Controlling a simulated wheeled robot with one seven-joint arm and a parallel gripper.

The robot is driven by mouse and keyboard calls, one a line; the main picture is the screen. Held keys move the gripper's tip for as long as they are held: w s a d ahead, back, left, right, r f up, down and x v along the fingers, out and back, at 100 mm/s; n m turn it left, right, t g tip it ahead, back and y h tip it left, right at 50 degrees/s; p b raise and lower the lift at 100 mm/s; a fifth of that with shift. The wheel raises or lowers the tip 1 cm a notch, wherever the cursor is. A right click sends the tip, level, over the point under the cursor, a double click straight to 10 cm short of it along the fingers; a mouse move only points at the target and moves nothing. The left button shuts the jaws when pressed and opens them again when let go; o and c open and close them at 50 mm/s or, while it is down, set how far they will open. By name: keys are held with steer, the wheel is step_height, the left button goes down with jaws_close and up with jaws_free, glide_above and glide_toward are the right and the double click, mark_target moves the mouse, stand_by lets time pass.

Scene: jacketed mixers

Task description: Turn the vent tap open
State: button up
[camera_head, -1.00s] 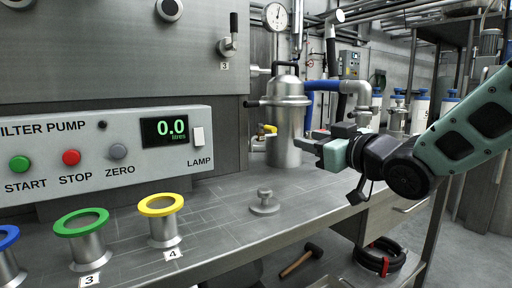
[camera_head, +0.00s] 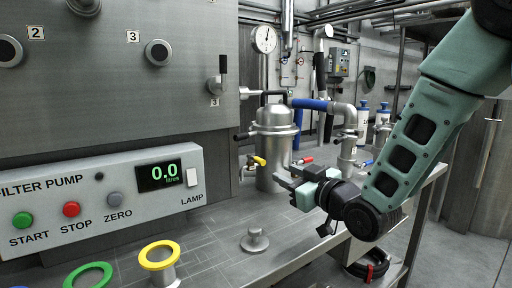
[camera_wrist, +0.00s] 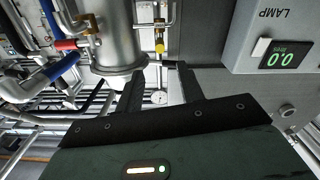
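A steel vessel (camera_head: 275,148) with a domed lid stands at the back of the bench. A small tap with a yellow handle (camera_head: 259,161) is at its left side; it also shows in the wrist view (camera_wrist: 160,46). A red-handled tap (camera_head: 305,160) is at its right, also in the wrist view (camera_wrist: 66,44). No readable label shows which is the vent tap. My gripper (camera_head: 285,177) is in front of the vessel's lower part, right of and below the yellow handle. In the wrist view my two fingers (camera_wrist: 160,90) are apart with nothing between them.
The filter pump panel (camera_head: 110,195) reads 0.0 at the left. A black-handled valve (camera_head: 220,85) is on the wall panel. A grey knobbed weight (camera_head: 255,240) and ring-topped stands, yellow (camera_head: 160,256) and green (camera_head: 88,275), are on the bench. Bench surface between them is clear.

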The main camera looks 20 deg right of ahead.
mark_target(257, 160)
steer(key=p+x, duration=0.4)
steer(key=x, duration=1)
steer(key=shift+w+f+p, duration=0.1)
steer(key=shift+p, duration=0.3)
jaws_close()
steer(key=shift+a, duration=0.1)
